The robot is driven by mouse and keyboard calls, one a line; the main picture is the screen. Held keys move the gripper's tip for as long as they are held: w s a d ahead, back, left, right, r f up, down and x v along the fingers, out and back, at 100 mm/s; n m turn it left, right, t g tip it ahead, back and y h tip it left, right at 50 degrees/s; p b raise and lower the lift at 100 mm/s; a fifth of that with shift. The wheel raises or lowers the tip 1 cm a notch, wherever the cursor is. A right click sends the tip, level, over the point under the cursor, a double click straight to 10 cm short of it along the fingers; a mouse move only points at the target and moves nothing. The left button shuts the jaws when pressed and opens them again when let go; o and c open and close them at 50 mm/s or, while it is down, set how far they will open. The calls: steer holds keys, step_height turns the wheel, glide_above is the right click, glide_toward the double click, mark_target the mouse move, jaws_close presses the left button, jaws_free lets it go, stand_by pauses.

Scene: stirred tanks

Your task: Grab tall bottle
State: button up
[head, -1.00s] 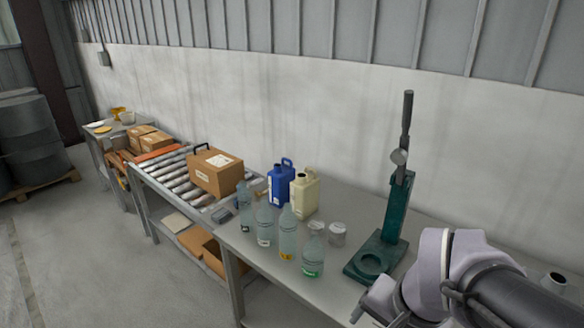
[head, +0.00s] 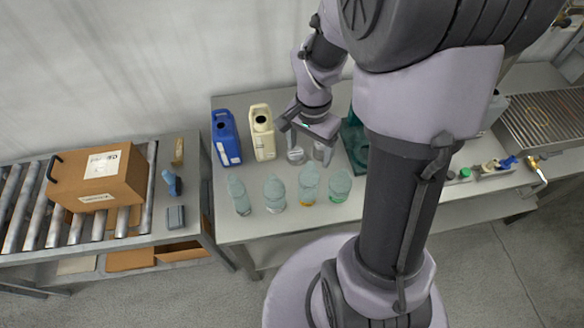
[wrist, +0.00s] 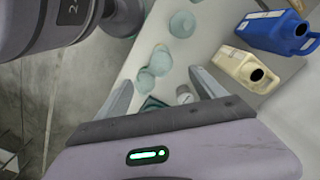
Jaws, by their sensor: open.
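Several clear bottles stand in a row near the front edge of the grey table. The leftmost bottle (head: 238,196) looks tall and slim. To its right are a second bottle (head: 274,194), one with an orange label (head: 309,186) and one with a green base (head: 340,187). I cannot tell for sure which is tallest from above. My gripper (head: 306,140) is open and empty, above the table and behind the row. In the wrist view its fingers (wrist: 160,88) are spread, with bottle tops (wrist: 160,60) beyond them, apart from the fingers.
A blue jug (head: 226,138) and a cream jug (head: 262,132) stand behind the bottles. Small clear jars (head: 295,155) and a green press stand (head: 354,140) are close to my gripper. A cardboard box (head: 98,177) sits on the roller conveyor (head: 28,205) at left.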

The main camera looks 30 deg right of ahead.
mark_target(309, 168)
steer(key=f, duration=0.3)
steer(key=f+b, duration=0.1)
steer(key=f, duration=0.6)
steer(key=shift+d+b, duration=0.25)
steer(key=shift+b, duration=0.05)
steer(key=f, duration=0.5)
steer(key=shift+w+d+b, duration=0.35)
steer(key=shift+w+d, duration=0.05)
steer(key=shift+s+r, duration=0.1)
steer(key=shift+r, duration=0.05)
jaws_close()
